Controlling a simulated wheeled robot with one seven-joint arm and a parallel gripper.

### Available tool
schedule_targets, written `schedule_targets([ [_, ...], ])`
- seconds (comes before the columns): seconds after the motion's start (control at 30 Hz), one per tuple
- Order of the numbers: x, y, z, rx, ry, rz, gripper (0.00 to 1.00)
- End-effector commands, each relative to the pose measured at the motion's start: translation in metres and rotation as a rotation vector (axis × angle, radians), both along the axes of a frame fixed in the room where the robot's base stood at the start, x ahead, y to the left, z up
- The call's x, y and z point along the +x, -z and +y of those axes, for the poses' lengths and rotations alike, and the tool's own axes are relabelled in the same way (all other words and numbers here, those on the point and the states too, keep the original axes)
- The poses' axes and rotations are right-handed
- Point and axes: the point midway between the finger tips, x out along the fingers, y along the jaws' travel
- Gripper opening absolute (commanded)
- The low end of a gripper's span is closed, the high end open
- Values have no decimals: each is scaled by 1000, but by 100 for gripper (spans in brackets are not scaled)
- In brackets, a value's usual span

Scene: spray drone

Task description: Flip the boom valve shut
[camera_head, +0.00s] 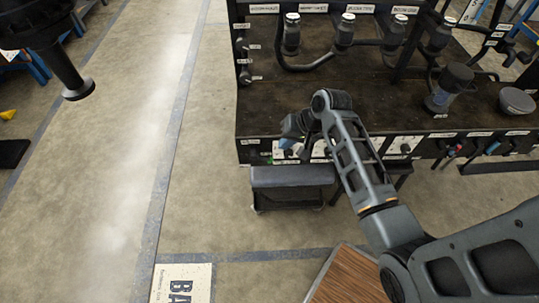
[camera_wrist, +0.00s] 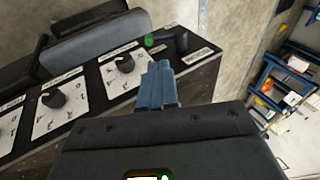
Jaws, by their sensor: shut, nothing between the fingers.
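My gripper (camera_head: 287,143) is at the left end of the workbench's front edge. In the wrist view its blue fingers (camera_wrist: 157,84) are closed together and empty. Just beyond the fingertips is a black lever handle (camera_wrist: 174,41) at the panel's end, with a green spot (camera_wrist: 149,41) beside it. I cannot tell whether the fingers touch it. Labels are too small to read, so I cannot confirm which control is the boom valve. A black knob (camera_wrist: 125,63) and another knob (camera_wrist: 54,98) sit on white dial plates to the left.
The dark workbench (camera_head: 290,95) carries several labelled bottles and hoses at the back. Red- and blue-handled parts line the front right. A grey padded stool (camera_head: 292,176) is below my gripper.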

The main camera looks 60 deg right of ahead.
Motion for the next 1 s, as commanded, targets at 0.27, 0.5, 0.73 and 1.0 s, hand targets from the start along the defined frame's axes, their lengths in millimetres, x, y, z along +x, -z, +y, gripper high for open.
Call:
schedule_targets([
  [0.27, 26, 50, 6, 2, -1, 0, 0],
  [0.5, 43, 83, 10, 1, -1, 0, 0],
  [0.73, 50, 96, 11, 0, 0, -1, 0],
  [1.0, 50, 97, 11, 0, 0, -1, 0],
])
